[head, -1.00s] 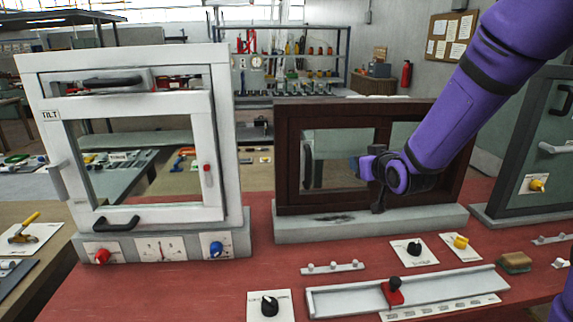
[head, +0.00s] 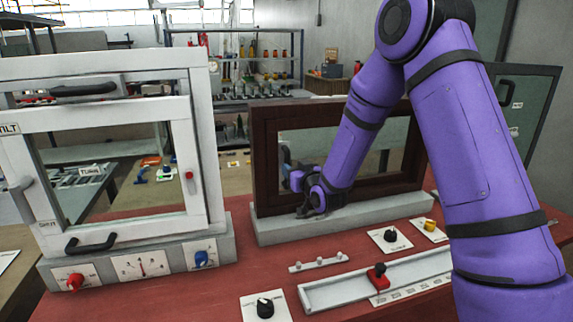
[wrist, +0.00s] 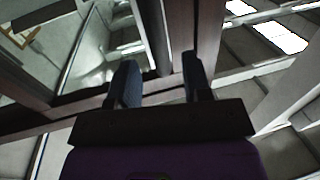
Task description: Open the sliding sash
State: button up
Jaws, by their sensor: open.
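The sliding sash window has a dark brown frame (head: 264,165) on a pale grey sill in the middle of the red bench. My gripper (head: 297,185) is at the lower left part of this frame in the head view. It is open, with two dark fingers (wrist: 158,82) apart in the wrist view. A dark upright bar (wrist: 154,38), which looks like the sash handle, and a brown frame upright (wrist: 181,30) appear between and beyond the fingers. I cannot tell whether they touch.
A white tilt window (head: 205,150) with black handles stands on the left. A dark green door panel (head: 530,110) is at the right. Knobs (head: 265,307) and a slider track (head: 330,288) with a red slider lie on the bench in front.

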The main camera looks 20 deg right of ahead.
aim_at(289, 164)
jog(key=shift+w+a, duration=0.2)
jog(key=shift+w, duration=0.95)
jog(key=shift+w+a, duration=0.2)
jog(key=shift+w, duration=0.9)
grip_shut()
